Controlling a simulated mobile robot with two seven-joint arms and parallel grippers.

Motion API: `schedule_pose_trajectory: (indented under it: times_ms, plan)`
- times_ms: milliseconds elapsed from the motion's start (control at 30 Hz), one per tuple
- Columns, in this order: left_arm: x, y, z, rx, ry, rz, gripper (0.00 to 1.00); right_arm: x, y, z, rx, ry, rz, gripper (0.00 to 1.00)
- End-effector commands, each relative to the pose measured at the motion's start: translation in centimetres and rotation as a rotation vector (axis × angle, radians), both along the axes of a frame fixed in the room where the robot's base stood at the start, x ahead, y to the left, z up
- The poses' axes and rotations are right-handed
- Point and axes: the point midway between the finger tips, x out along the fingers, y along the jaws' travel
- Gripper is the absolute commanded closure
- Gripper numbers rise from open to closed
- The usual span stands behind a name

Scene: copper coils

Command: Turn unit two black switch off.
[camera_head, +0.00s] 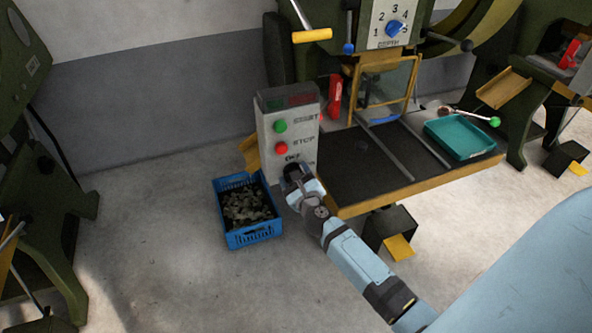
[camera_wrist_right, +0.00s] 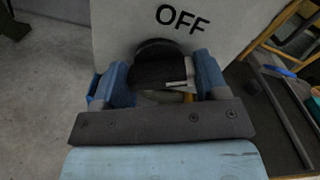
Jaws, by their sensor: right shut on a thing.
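The grey control box (camera_head: 296,126) of the machine stands upright, with a green button (camera_head: 280,126) and a red button (camera_head: 281,148) above the label OFF. The black switch (camera_wrist_right: 158,64) sits on the box face under the word OFF in the right wrist view. My right gripper (camera_wrist_right: 158,84) is shut on the black switch, with one blue finger on each side of it. In the head view the right gripper (camera_head: 293,176) is at the lower part of the box and hides the switch. My left gripper is not in view.
A blue crate (camera_head: 251,236) with dark pieces stands on the floor left of my gripper. The machine's dark worktable (camera_head: 372,165), with a teal tray (camera_head: 460,137), lies to the right. A red handle (camera_head: 334,97) stands behind the box.

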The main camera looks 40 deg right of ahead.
Motion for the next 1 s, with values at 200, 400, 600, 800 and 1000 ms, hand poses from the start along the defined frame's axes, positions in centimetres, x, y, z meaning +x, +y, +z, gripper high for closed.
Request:
schedule_pose_trajectory:
  times_ms: [200, 400, 600, 800, 1000]
  plan:
    - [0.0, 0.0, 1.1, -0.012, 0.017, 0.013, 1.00, 0.0, 0.2, 0.3, -0.202, 0.050, 0.001, 0.57]
    - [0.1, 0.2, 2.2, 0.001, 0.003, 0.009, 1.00, 0.0, 0.2, 0.2, -0.387, 0.095, 0.001, 0.57]
    - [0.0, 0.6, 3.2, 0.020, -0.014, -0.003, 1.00, 0.0, 0.3, 0.1, -0.571, 0.139, 0.002, 0.57]
    - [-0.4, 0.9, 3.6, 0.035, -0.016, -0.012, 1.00, 0.0, 0.3, 0.0, -0.743, 0.181, 0.003, 0.57]
    - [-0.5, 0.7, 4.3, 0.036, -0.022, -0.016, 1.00, 0.0, 0.4, -0.2, -0.884, 0.215, 0.003, 0.57]
